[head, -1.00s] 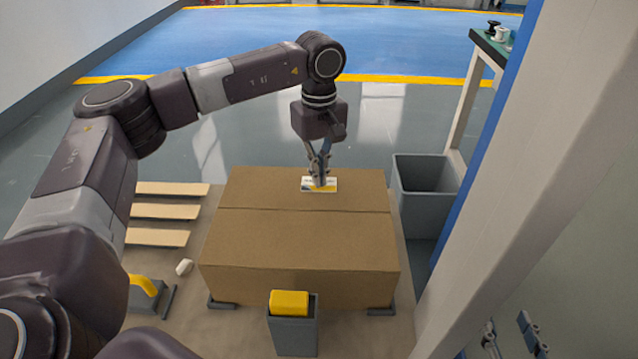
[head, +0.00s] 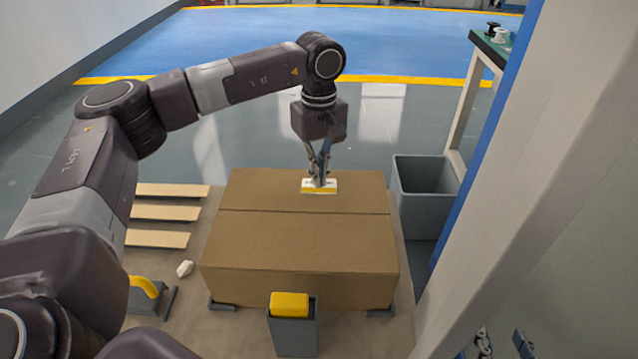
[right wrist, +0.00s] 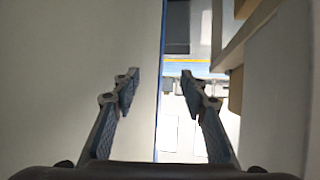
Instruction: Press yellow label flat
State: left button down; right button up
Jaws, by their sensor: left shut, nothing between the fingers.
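A small white label with a yellow lower strip (head: 319,190) lies on the top of the closed cardboard box (head: 300,240), behind the flap seam. My left gripper (head: 319,184) points down at it with its fingers shut and nothing between them. The fingertips are at the label's upper middle and cover part of it. I cannot tell whether they touch it. My right gripper (right wrist: 165,85) is open and empty in the right wrist view. Its fingers also show in the head view (head: 504,345) at the bottom right.
A grey post (head: 500,200) stands between the box and my right gripper. A grey bin (head: 425,195) is right of the box. A grey holder with a yellow block (head: 290,304) stands in front. Wooden slats (head: 168,212) and a small white piece (head: 185,268) lie left.

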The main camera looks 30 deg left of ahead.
pick_arm(q)
notch_tip(320, 180, up, 2)
jog(key=shift+r+p, duration=0.1)
jog(key=shift+p, duration=0.7)
notch_tip(320, 180, up, 3)
jog(key=shift+f+p, duration=0.15)
jog(key=shift+p, duration=1)
jog(key=shift+r+p, duration=0.65)
jog(key=shift+r, duration=0.05)
jog(key=shift+r+p, duration=0.4)
jog(key=shift+r, duration=0.1)
pick_arm(e)
jog(key=s+d+f+g+h, duration=0.1)
jog(key=s+d+f+g, duration=0.1)
jog(key=s+f+g, duration=0.2)
jog(key=s+d+f+g+h, duration=0.1)
jog(key=s+d+f+g, duration=0.2)
jog(key=s+f, duration=0.3)
jog(key=s+g, duration=0.1)
jog(key=s, duration=0.3)
jog(key=shift+s+f+g, duration=0.25)
jog(key=shift+s+g, duration=0.15)
jog(key=shift+s, duration=0.15)
